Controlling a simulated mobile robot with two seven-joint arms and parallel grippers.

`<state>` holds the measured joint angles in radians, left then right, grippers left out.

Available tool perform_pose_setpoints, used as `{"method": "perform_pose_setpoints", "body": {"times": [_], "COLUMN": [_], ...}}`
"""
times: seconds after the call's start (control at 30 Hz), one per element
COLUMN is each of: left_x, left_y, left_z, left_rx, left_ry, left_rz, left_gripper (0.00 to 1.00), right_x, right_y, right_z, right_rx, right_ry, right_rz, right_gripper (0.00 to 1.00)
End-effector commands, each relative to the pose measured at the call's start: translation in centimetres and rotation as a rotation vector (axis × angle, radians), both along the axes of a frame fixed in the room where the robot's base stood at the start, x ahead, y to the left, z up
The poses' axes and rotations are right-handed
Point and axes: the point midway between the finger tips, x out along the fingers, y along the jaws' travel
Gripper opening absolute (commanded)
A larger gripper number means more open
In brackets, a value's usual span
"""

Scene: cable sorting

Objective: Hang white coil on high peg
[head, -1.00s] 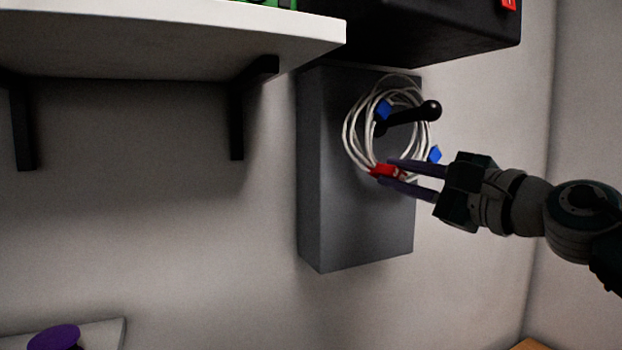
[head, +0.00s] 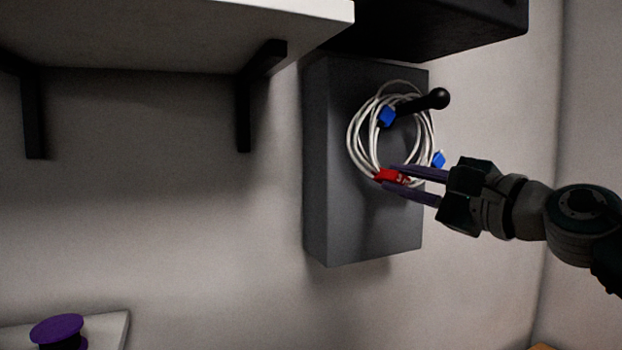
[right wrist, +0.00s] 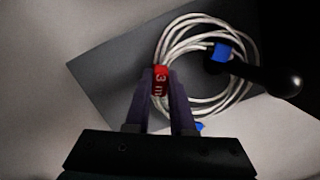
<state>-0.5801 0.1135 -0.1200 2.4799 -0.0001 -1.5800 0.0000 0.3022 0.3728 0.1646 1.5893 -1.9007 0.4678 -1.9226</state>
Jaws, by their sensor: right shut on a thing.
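The white coil (head: 353,147) is a loose ring of cable with blue tabs and a red label (head: 388,176). The black peg (head: 415,104) with a ball end sticks out from a grey wall panel (head: 345,225). The peg passes through the ring, with its ball in front of the coil. The coil's top strands show a little above the peg; I cannot tell if they touch it. My right gripper (head: 390,181) is shut on the coil at its red label, below the peg. The right wrist view shows the label (right wrist: 160,80) between the fingers. My left gripper is not in view.
A white shelf (head: 180,40) on black brackets (head: 243,110) is at the upper left. A dark box (head: 450,28) hangs just above the panel. A purple-topped spool (head: 57,329) stands on a light surface at the lower left. The wall below the panel is bare.

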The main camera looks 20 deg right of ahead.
Motion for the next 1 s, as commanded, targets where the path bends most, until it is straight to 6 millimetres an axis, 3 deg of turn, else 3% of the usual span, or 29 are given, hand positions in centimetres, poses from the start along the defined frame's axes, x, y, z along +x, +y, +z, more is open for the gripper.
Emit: {"method": "perform_pose_setpoints", "body": {"times": [0.03, 0.07, 0.37, 0.73, 1.0], "left_x": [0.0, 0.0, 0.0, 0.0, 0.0], "left_y": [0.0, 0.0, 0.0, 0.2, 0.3], "left_z": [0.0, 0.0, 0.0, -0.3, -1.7], "left_rx": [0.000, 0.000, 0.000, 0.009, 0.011], "left_ry": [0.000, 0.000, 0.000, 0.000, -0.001], "left_rz": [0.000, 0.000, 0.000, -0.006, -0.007], "left_gripper": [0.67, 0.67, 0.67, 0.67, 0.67], "right_x": [0.0, 0.0, 0.0, -0.7, -5.1], "right_y": [0.0, 0.0, 0.0, -0.2, -1.1], "right_z": [0.0, 0.0, -0.1, -0.3, -0.9], "right_rx": [0.001, 0.001, 0.001, -0.001, -0.006], "right_ry": [0.001, 0.001, 0.002, 0.004, 0.004], "right_rz": [-0.001, -0.001, 0.000, 0.000, 0.000], "right_gripper": [0.00, 0.23, 0.57, 0.57, 0.57]}}
